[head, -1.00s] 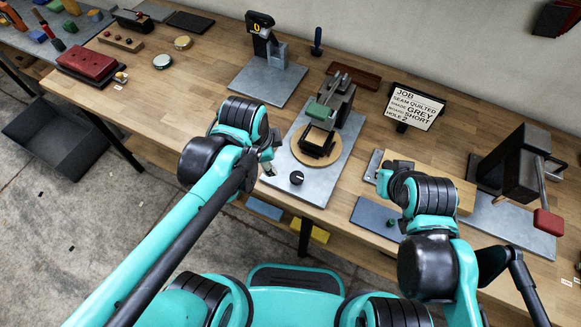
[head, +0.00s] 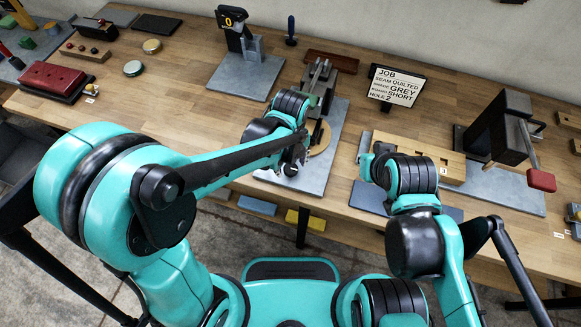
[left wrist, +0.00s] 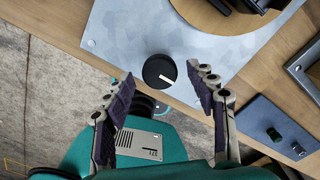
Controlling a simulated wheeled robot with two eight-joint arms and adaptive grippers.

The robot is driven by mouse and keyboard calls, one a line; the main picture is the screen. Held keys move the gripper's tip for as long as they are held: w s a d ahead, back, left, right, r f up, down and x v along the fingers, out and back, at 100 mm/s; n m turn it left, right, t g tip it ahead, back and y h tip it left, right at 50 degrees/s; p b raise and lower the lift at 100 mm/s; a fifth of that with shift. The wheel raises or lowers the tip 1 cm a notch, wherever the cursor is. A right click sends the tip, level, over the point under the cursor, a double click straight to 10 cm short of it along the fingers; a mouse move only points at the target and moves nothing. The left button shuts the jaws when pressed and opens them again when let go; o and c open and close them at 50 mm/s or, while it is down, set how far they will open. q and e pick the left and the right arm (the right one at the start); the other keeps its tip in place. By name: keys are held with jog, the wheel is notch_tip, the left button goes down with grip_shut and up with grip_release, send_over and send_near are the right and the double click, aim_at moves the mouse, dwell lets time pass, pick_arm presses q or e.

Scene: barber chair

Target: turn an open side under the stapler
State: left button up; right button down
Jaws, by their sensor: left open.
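The stapler (head: 318,88), with a green part, stands on a grey metal plate (head: 328,165) at the middle of the bench. Below it is a round wooden turntable (head: 323,138), mostly hidden by my left arm; its edge shows in the left wrist view (left wrist: 205,18). A black piece (left wrist: 262,4) sits on it, cut off by the frame, so I cannot tell which side faces the stapler. A black knob (left wrist: 160,71) with a white mark is on the plate's near part. My left gripper (head: 291,164) is open, its fingers spread either side of the knob in the wrist view, apparently not touching it.
A press with a red-ended lever (head: 540,180) stands at right, beside a wooden block (head: 440,165). A display stand (head: 235,30) is behind left. My right arm hangs over a blue panel (head: 370,198).

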pick_arm(q)
jog(key=shift+f, duration=0.7)
jog(key=c, duration=1.1)
jog(key=shift+c, duration=0.2)
jog(key=shift+n, duration=0.3)
